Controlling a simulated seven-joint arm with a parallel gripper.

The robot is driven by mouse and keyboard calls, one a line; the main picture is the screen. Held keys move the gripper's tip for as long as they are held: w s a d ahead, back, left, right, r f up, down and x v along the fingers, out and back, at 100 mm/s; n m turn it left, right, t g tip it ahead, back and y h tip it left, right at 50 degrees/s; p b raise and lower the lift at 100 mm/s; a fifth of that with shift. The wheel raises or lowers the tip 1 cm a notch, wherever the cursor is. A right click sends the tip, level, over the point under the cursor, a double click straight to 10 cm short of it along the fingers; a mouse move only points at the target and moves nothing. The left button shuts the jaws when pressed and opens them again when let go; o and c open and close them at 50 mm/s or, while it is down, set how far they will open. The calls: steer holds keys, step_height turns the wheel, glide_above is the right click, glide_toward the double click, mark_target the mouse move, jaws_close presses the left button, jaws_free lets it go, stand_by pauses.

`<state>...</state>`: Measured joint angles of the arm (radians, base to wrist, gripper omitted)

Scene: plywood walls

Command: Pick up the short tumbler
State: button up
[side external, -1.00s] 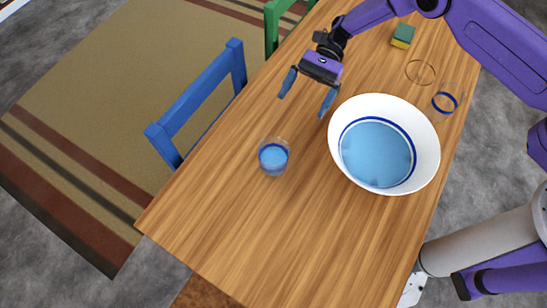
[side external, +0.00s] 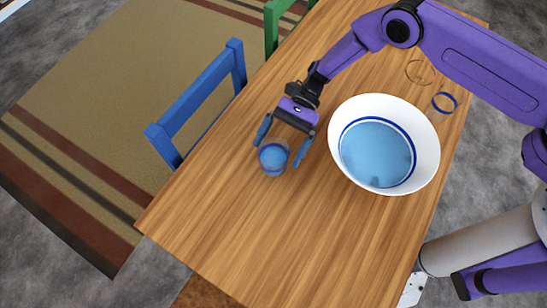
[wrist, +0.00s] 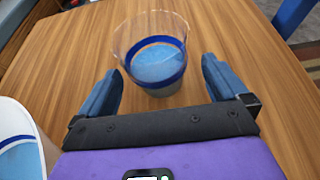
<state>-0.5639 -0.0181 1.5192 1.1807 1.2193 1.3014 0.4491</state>
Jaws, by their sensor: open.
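A short clear tumbler (side external: 273,157) with blue inside stands upright on the wooden table, left of the white bowl. In the wrist view the tumbler (wrist: 152,62) shows a clear rim, a dark blue band and a light blue inside. My gripper (side external: 280,152) is open, with one blue finger toward each side of the tumbler. In the wrist view the tumbler stands just ahead of and between the fingertips (wrist: 160,72), with gaps on both sides. I cannot tell how far the fingers reach around it.
A large white bowl (side external: 428,150) with a blue inside stands right of my gripper; its edge shows at the left of the wrist view (wrist: 12,112). A blue ring-shaped rim (side external: 444,102) is farther right. The near table (side external: 270,235) is clear. A blue chair (side external: 195,100) stands along the left edge.

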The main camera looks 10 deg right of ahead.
mark_target(267, 171)
steer(key=x, duration=0.3)
steer(key=shift+s+a+f, duration=0.1)
steer(key=shift+s, duration=0.2)
steer(key=c, duration=1.1)
steer(key=shift+r, duration=0.25)
